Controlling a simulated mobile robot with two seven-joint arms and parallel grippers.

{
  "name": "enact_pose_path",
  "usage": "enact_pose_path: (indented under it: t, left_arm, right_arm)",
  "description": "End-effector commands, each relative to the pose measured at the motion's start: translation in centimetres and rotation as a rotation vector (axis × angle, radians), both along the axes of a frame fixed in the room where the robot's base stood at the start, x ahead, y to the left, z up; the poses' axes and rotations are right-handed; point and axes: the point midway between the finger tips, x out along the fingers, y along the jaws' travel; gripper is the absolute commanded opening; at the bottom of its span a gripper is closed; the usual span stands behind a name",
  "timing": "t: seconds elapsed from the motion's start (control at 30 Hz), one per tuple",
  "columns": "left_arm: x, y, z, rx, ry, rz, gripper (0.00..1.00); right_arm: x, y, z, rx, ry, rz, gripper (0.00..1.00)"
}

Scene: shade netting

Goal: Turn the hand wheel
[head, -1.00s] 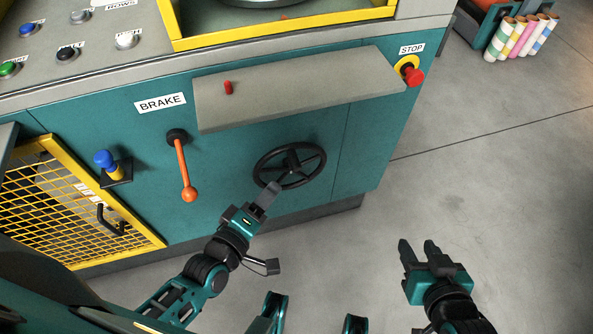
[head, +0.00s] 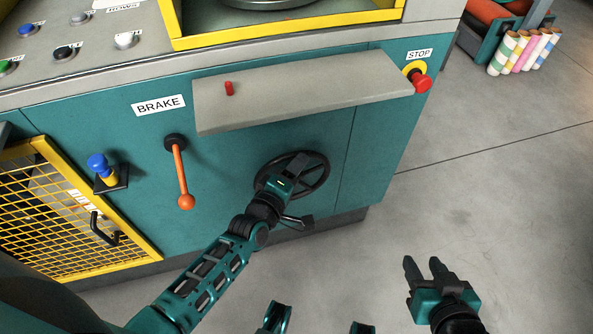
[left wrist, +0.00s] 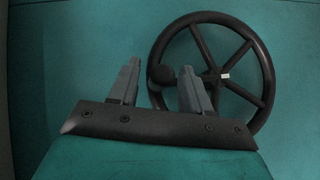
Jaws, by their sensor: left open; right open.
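The black hand wheel (head: 322,172) is mounted on the teal machine front, below the grey shelf. My right gripper (head: 428,268) is open and empty over the floor, right of the machine.
The grey shelf (head: 300,92) with a red peg juts out above the wheel. An orange brake lever (head: 181,175), a blue-topped handle (head: 98,163) and a yellow mesh guard (head: 65,215) are to the left. A red stop button (head: 422,83) is upper right.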

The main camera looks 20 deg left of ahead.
Motion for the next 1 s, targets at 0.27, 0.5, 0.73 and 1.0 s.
enact_pose_path:
  t: [0.27, 0.5, 0.73, 1.0]
  left_arm:
    - [0.30, -0.05, -0.02, 0.000, 0.000, 0.000, 0.48]
    - [0.28, -0.04, -0.02, 0.000, 0.000, 0.000, 0.30]
    - [0.27, -0.04, -0.02, 0.000, 0.000, 0.000, 0.08]
    - [0.27, -0.04, -0.03, 0.000, 0.000, 0.000, 0.00]
  right_arm:
    - [0.00, 0.03, -0.05, 0.002, 0.000, -0.003, 0.43]
    - [0.00, 0.03, -0.06, 0.002, 0.000, -0.003, 0.43]
    - [-0.01, 0.03, -0.07, 0.002, 0.001, -0.002, 0.43]
    - [-0.01, 0.03, -0.08, 0.002, 0.000, -0.001, 0.43]
